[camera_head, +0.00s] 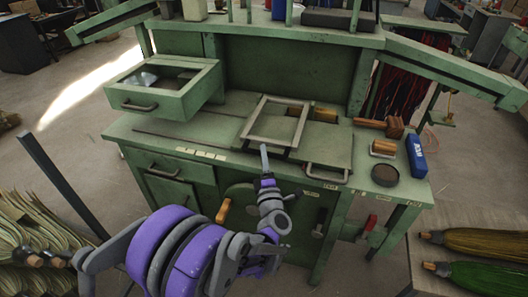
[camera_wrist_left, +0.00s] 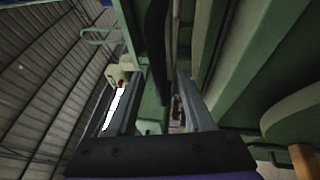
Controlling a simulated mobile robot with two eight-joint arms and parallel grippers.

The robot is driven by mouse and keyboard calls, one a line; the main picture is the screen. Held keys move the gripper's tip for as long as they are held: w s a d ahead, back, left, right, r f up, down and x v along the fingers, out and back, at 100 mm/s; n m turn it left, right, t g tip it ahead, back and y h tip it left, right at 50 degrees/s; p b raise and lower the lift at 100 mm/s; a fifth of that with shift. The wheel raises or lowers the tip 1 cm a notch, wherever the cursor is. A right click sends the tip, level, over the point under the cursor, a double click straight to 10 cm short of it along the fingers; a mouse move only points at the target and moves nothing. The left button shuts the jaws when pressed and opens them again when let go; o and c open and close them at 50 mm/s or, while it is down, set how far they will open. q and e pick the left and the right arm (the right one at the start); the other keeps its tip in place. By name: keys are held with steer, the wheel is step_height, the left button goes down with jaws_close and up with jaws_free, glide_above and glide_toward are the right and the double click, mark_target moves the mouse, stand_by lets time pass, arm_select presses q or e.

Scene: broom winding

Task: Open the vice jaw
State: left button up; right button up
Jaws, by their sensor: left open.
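My left gripper (camera_head: 265,160) points at the front edge of the green workbench (camera_head: 230,115), below a square metal frame (camera_head: 252,122) lying on its top. I cannot tell whether this frame is the vice jaw; no vice jaw shows clearly. In the left wrist view my left gripper (camera_wrist_left: 160,105) is open, its two grey fingers apart. A dark bar (camera_wrist_left: 157,45) reaches down into the gap between the fingers; I cannot tell whether it touches either. My right gripper is not in view.
An open drawer box (camera_head: 165,90) stands at the bench's left. A blue box (camera_head: 416,155), a dark round tin (camera_head: 385,175) and wooden blocks (camera_head: 383,147) lie at the right. An orange handle (camera_head: 223,210) and a red handle (camera_head: 370,224) stick out at the bench front.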

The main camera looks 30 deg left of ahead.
arm_select(q)
steer(key=shift+x, duration=0.95)
steer(key=shift+c, duration=0.3)
jaws_close()
stand_by(0.5)
